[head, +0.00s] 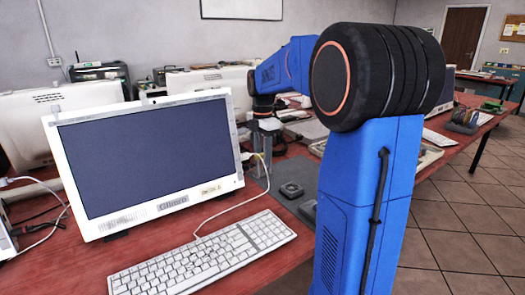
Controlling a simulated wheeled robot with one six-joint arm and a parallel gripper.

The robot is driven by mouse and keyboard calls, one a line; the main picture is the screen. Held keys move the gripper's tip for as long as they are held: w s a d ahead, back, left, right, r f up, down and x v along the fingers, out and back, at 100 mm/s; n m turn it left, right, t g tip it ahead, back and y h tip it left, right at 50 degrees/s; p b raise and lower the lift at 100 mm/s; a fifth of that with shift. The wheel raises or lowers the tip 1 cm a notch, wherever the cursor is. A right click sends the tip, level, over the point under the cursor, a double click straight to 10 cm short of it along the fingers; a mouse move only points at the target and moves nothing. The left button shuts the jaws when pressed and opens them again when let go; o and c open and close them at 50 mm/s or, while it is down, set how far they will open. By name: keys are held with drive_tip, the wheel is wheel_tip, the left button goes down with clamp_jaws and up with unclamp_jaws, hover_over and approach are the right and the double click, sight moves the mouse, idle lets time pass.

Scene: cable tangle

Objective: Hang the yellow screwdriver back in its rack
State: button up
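My gripper (262,168) points down over the desk, just right of the white monitor. Its fingers are small and partly lost against the clutter, so I cannot tell whether they are open or shut, or whether they hold anything. I cannot make out the yellow screwdriver or its rack in this view. My blue arm hides a large part of the desk on the right.
The white monitor (150,160) and white keyboard (205,258) fill the near part of the red desk (75,262). A pale cable (232,208) runs between them. A dark mat (258,188) and small dark block (291,190) lie near my gripper. Tiled floor (470,235) is clear at right.

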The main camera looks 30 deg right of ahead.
wheel_tip(320, 180, up, 17)
drive_tip(key=shift+r, duration=0.15)
idle(0.5)
drive_tip(key=shift+r, duration=0.1)
wheel_tip(320, 180, up, 6)
drive_tip(key=shift+f, duration=0.1)
idle(0.7)
idle(0.5)
